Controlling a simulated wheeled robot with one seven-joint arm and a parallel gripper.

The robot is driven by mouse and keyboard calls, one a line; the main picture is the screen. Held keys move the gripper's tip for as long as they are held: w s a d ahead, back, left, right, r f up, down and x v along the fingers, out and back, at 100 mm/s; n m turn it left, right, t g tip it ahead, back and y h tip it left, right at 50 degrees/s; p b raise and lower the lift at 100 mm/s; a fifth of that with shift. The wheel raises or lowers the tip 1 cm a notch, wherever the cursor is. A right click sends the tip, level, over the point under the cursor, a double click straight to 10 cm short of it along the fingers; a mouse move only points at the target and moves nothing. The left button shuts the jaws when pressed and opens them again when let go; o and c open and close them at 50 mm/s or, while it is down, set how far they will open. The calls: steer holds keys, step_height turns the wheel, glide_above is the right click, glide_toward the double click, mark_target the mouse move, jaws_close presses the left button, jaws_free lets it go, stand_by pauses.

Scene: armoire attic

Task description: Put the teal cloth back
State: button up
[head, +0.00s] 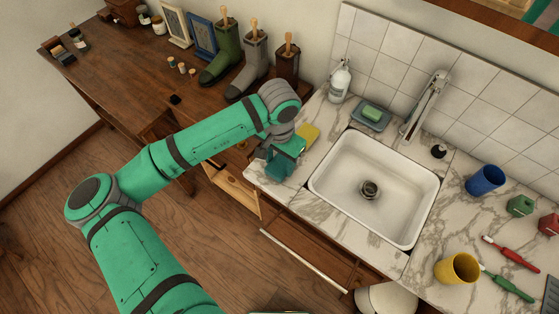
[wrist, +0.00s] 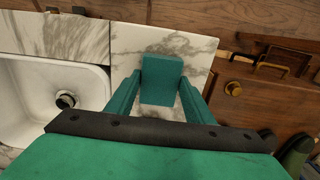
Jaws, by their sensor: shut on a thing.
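The teal cloth (wrist: 162,80) is a small folded-looking block between the two teal fingers of my gripper (wrist: 160,98) in the wrist view. My gripper is shut on it, with a finger along each side. In the head view my gripper (head: 281,166) is over the marble counter at its left end, left of the sink. The cloth and the fingers have nearly the same colour there, so I cannot separate them clearly. Whether the cloth touches the counter cannot be told.
A yellow block (head: 308,132) lies just behind my gripper. The white sink (head: 345,195) is to the right. A soap dish (head: 371,118) and pump bottle (head: 340,80) stand behind. A white rail (head: 303,261) runs along the cabinet front. Boots (head: 228,52) stand on the wooden bench.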

mark_target(280, 165)
steer(key=o, duration=1)
step_height(280, 165, up, 12)
steer(key=shift+r, duration=0.1)
steer(key=shift+s, duration=0.1)
